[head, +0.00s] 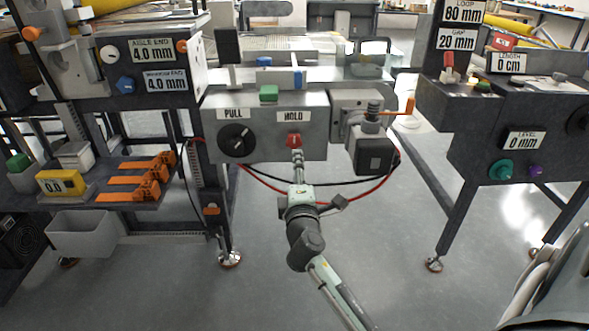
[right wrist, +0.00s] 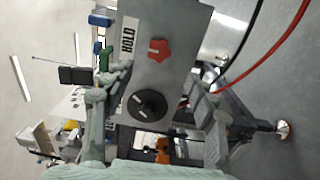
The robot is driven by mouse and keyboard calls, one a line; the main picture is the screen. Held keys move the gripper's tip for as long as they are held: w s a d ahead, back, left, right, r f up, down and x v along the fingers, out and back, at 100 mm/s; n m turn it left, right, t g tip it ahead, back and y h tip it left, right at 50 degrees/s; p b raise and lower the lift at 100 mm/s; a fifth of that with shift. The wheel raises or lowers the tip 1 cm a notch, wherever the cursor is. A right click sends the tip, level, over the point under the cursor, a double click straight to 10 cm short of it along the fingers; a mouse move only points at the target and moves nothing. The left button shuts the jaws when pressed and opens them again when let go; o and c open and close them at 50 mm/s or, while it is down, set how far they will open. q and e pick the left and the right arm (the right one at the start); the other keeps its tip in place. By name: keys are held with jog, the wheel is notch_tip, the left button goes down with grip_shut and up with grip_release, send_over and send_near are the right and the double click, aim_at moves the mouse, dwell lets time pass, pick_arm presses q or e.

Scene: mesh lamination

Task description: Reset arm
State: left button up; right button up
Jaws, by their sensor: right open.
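My right arm comes in from the bottom of the head view. Its gripper (head: 297,157) is just in front of the red HOLD knob (head: 293,141) on the grey machine panel (head: 265,148). In the right wrist view the two fingers (right wrist: 160,78) are spread wide with nothing between them. The red knob (right wrist: 159,50) shows ahead, just beyond the fingertips, apart from them as far as I can tell. The black PULL dial (right wrist: 147,105) sits beside it on the panel. My left gripper is not in view.
A left bench holds orange clamps (head: 140,178) and a yellow 0.0 display (head: 62,182). A grey box with a black front (head: 375,155) juts out right of the panel. Red and black cables (head: 330,203) hang below. A dark control stand (head: 520,135) is at the right. The floor between is clear.

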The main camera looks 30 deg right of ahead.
jog(key=s+a+f+m+g+y, duration=0.1)
jog(key=s+f+m+g+y, duration=0.3)
jog(key=f, duration=0.6)
jog(key=s+a+f+m+g, duration=0.15)
jog(key=s+f, duration=0.35)
jog(key=f, duration=0.5)
jog(key=s+a+f+m+g+y, duration=0.2)
jog(key=s+a+f+g, duration=0.1)
jog(key=s+f, duration=0.5)
jog(key=s+a+f+m+g+y, duration=0.2)
jog(key=s+a+f+g, duration=0.2)
jog(key=s+f, duration=0.4)
jog(key=shift+s+a+f+m+y, duration=0.25)
jog(key=shift+s+a+m+y, duration=0.1)
jog(key=shift+s, duration=0.85)
